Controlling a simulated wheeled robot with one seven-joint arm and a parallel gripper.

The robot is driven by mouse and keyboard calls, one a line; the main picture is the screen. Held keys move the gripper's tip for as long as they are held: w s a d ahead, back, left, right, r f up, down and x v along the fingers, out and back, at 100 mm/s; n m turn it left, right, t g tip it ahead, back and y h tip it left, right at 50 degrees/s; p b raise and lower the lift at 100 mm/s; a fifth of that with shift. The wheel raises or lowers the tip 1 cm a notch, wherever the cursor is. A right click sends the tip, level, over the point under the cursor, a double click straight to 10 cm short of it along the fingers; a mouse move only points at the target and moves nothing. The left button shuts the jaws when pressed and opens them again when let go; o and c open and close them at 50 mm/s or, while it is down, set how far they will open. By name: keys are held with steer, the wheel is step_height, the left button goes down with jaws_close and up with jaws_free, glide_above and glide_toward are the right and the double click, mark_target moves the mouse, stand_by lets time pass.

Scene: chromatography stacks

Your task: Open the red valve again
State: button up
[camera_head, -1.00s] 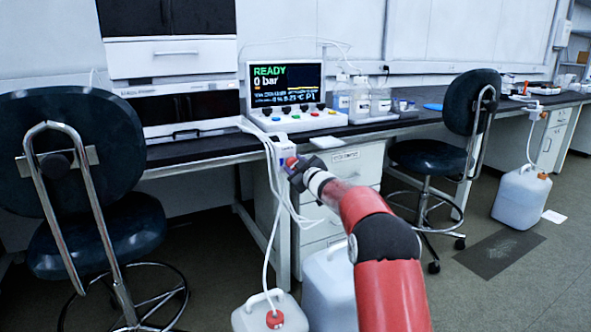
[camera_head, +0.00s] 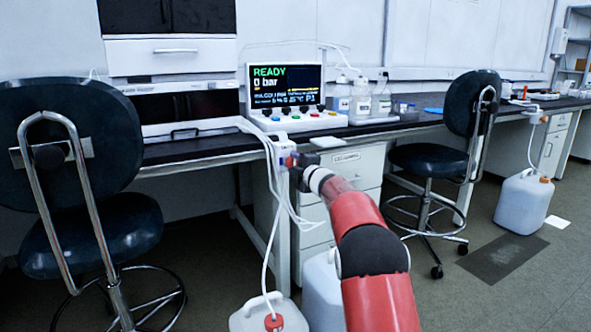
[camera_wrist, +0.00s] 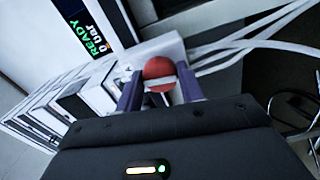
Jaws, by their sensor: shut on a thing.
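The red valve (camera_wrist: 159,70) is a round red knob with a pale bar across it, seen in the wrist view between the two fingers of my gripper (camera_wrist: 160,92). The fingers are closed on the knob from both sides. In the head view my gripper (camera_head: 291,161) is at the white valve block (camera_head: 268,150) at the bench's front edge, below the display. The red knob is mostly hidden there behind my gripper, with only a little red showing.
The display (camera_head: 285,90) reads READY and 0 bar. White tubes (camera_head: 268,250) hang from the block to a white canister (camera_head: 268,315) on the floor. Chairs stand at left (camera_head: 85,190) and right (camera_head: 440,160). Bottles (camera_head: 360,100) stand on the bench (camera_head: 390,127).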

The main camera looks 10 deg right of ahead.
steer(key=shift+f+n, duration=0.15)
steer(key=shift+n, duration=0.45)
steer(key=shift+b, duration=0.3)
steer(key=o, duration=1)
steer(key=shift+s, duration=0.1)
steer(key=b+v, duration=0.1)
steer(key=v, duration=0.6)
steer(key=shift+s+b, duration=0.3)
steer(key=shift+d, duration=0.1)
